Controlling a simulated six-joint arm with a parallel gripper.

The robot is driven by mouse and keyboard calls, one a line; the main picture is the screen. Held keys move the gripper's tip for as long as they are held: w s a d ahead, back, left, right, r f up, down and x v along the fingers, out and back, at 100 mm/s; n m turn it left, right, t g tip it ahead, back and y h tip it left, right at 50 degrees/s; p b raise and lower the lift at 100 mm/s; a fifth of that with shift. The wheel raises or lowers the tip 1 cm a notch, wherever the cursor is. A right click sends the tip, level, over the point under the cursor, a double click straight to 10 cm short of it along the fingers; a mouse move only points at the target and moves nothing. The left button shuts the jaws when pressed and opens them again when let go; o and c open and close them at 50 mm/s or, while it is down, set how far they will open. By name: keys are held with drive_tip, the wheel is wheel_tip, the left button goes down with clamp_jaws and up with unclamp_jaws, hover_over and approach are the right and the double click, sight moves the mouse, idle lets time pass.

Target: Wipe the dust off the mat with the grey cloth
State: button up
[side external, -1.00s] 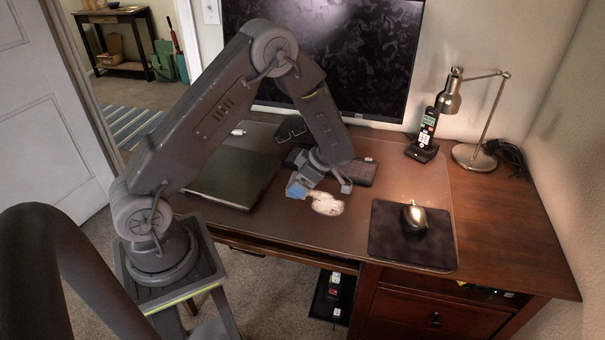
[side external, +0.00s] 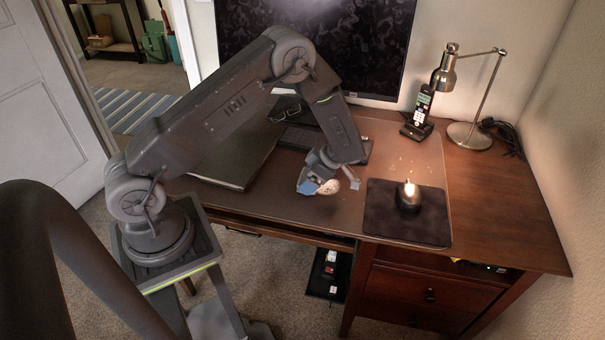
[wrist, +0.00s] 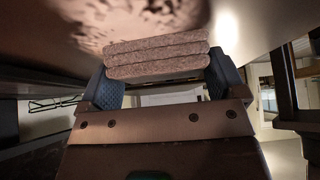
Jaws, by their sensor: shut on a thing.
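My gripper (side external: 331,186) is low over the desk mat (side external: 290,205), left of the mouse pad. In the wrist view my gripper (wrist: 160,70) has its blue fingers on either side of the folded grey cloth (wrist: 157,58), which looks grey-brown here and is held in layers. The cloth is up at the mat surface; I cannot tell how firmly it presses. Mottled dust (wrist: 120,25) also shows beside the cloth in the wrist view.
A mouse (side external: 409,195) sits on a black mouse pad (side external: 395,225) close to the right. A dark flat folder or laptop (side external: 235,160) lies left. A keyboard (side external: 300,138), glasses (side external: 287,113), phone (side external: 420,115) and lamp (side external: 447,78) are farther back. Pale specks (side external: 415,162) dot the mat.

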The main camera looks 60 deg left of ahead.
sight(291, 174)
drive_tip(key=shift+w+d, duration=2.7)
drive_tip(key=shift+d, duration=0.05)
drive_tip(key=shift+s+a, duration=4.25)
drive_tip(key=shift+w+a, duration=1)
drive_tip(key=shift+w, duration=0.05)
drive_tip(key=shift+w+d, duration=4.25)
drive_tip(key=shift+d, duration=0.1)
drive_tip(key=shift+s+a, duration=4.4)
drive_tip(key=shift+s, duration=0.05)
wheel_tip(291, 174, up, 8)
drive_tip(key=shift+w+d, duration=0.1)
